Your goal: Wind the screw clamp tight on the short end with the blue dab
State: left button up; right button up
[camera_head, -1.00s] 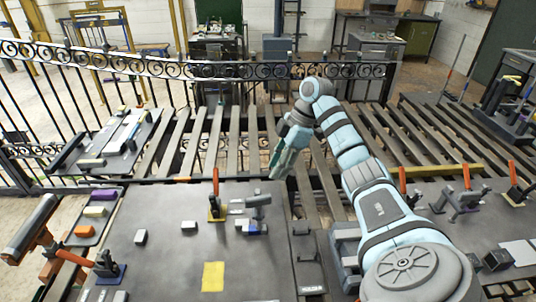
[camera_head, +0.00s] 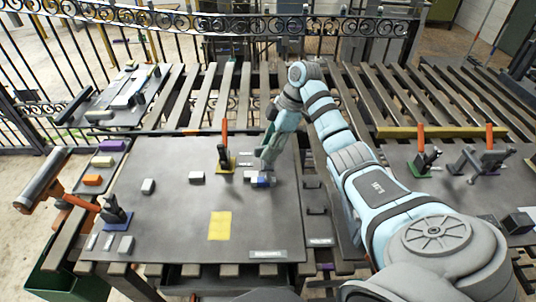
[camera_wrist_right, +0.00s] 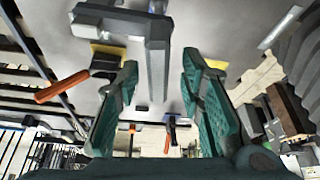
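My right gripper (camera_head: 264,158) has its fingers at the grey screw clamp on the dark work plate (camera_head: 165,225), near the short end with the blue dab (camera_head: 263,182). I see no clear contact of either finger with the bar. My left gripper is not in view.
An orange-handled clamp on a yellow base (camera_head: 223,155) stands just left of my right gripper. Another on a blue base (camera_head: 114,214) stands at the plate's left edge. Small grey blocks (camera_head: 196,177) and a yellow square (camera_head: 220,225) lie on the plate.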

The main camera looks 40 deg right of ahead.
jog(key=shift+w+a+f, duration=0.1)
jog(key=shift+w+f, duration=0.15)
jog(key=shift+w, duration=0.05)
jog(key=shift+s+r, duration=0.1)
jog(key=shift+s, duration=0.05)
jog(key=shift+c, duration=0.6)
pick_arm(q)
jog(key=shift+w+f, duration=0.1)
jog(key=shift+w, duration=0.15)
pick_arm(e)
grip_shut()
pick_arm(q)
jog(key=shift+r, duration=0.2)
pick_arm(e)
jog(key=shift+s+r, duration=0.1)
